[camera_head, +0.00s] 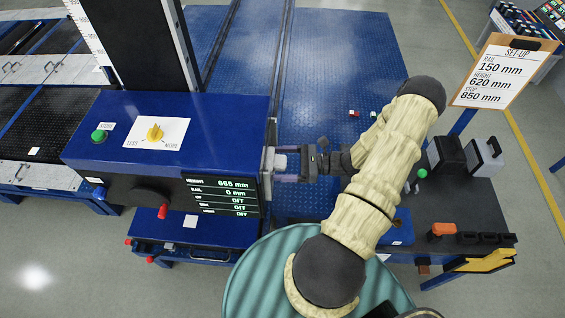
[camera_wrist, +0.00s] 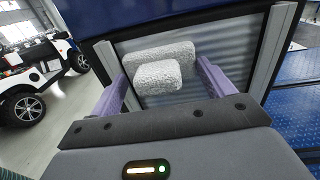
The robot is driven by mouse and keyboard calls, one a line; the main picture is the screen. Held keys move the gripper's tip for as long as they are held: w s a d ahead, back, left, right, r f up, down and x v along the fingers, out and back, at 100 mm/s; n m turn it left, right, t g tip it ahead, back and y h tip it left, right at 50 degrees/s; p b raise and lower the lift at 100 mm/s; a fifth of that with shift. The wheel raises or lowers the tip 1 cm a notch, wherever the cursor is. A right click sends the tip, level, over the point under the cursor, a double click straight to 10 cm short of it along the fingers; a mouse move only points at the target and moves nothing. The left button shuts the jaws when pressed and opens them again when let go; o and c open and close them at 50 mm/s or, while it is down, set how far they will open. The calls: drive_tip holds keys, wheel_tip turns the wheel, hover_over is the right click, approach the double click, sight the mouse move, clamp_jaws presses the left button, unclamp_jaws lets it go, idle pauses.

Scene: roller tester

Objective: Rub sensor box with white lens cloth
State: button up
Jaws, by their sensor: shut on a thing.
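The sensor box (camera_head: 170,125) is a large blue housing on a column, with a lit display on its front. In the wrist view, its framed, silvery side face (camera_wrist: 215,50) lies ahead of my gripper. My gripper (camera_head: 288,163) is at the box's right side. In the wrist view, its purple fingers (camera_wrist: 160,78) are shut on the white lens cloth (camera_wrist: 158,76), a rough white pad. A second white shape behind it looks like its reflection in the face. The cloth is close to the face; I cannot tell whether it touches.
The display (camera_head: 222,194) reads height 665 mm, rail 0 mm. A set-up board (camera_head: 503,72) stands at upper right. A dark side table (camera_head: 470,205) at right holds black boxes, an orange item and a yellow item. Blue floor plating (camera_head: 340,60) lies behind my arm.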

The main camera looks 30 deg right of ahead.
drive_tip(key=shift+f, duration=0.1)
drive_tip(key=shift+f+b, duration=0.65)
drive_tip(key=shift+f, duration=0.1)
drive_tip(key=shift+f+b, duration=0.6)
drive_tip(key=shift+f, duration=0.25)
drive_tip(key=shift+r, duration=0.1)
drive_tip(key=shift+a+r+p, duration=0.1)
drive_tip(key=shift+r+p, duration=0.55)
drive_tip(key=shift+r, duration=0.15)
